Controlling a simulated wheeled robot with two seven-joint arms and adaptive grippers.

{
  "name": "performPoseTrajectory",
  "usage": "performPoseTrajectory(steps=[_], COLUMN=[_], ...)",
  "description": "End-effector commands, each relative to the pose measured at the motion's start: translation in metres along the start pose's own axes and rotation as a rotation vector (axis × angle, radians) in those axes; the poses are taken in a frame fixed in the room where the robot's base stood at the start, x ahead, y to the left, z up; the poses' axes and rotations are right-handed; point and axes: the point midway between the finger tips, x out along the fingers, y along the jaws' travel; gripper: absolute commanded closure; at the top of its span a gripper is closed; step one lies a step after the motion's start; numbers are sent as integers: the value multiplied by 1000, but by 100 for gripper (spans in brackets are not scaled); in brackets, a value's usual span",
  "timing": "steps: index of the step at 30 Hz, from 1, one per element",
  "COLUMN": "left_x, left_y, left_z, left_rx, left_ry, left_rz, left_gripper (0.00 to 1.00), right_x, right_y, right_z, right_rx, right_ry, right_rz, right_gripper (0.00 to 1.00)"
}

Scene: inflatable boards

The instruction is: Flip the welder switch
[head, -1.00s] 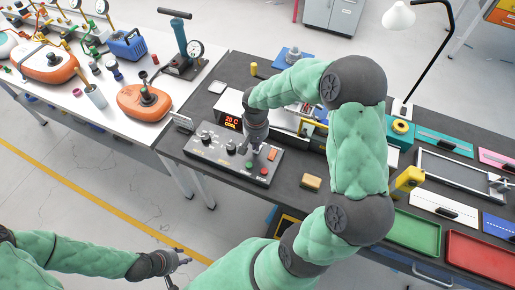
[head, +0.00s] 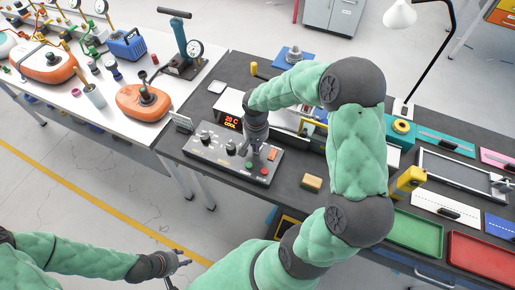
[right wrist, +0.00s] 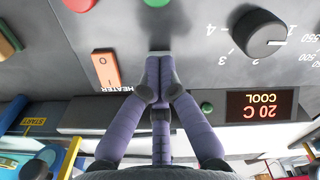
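The grey control panel (head: 215,150) lies on the dark bench, with black knobs and buttons on its face. An orange rocker switch (head: 272,155) sits at its right end; in the right wrist view the rocker (right wrist: 105,68) is marked I and O, with HEATER lettered beside it. My right gripper (head: 256,150) points down at the panel, left of the rocker. In the right wrist view its fingertips (right wrist: 159,62) are together, beside the rocker and apart from it sideways; whether they touch the panel is unclear. My left gripper (head: 180,272) is open and empty, away from the bench.
A display box (right wrist: 262,105) reading 20 C COOL stands behind the panel. A green button (head: 249,165) and a red button (head: 264,171) sit near the rocker. A tan block (head: 311,183) lies right of the panel. Green (head: 415,236) and red trays (head: 480,262) are further right.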

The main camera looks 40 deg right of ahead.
Motion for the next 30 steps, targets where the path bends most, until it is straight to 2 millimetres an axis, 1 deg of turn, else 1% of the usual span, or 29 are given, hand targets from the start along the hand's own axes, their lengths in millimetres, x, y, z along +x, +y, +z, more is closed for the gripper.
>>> performPoseTrajectory(steps=[14, 18, 22, 30], left_x=[5, 4, 0, -13], left_y=[-2, -2, 0, 4], left_z=[0, 0, 0, 0], left_rx=[0, 0, 0, 0], left_ry=[0, 0, 0, 0], left_rz=[0, 0, 0, 0], left_gripper=[60, 60, 60, 60], right_x=[7, 6, 0, -19], right_y=[0, 0, 0, 0], right_z=[0, 0, 0, 0], right_rx=[0, 0, 0, 0], right_ry=[0, -1, -1, 0], right_rz=[0, 0, 0, -1], right_gripper=[100, 100, 100, 100])
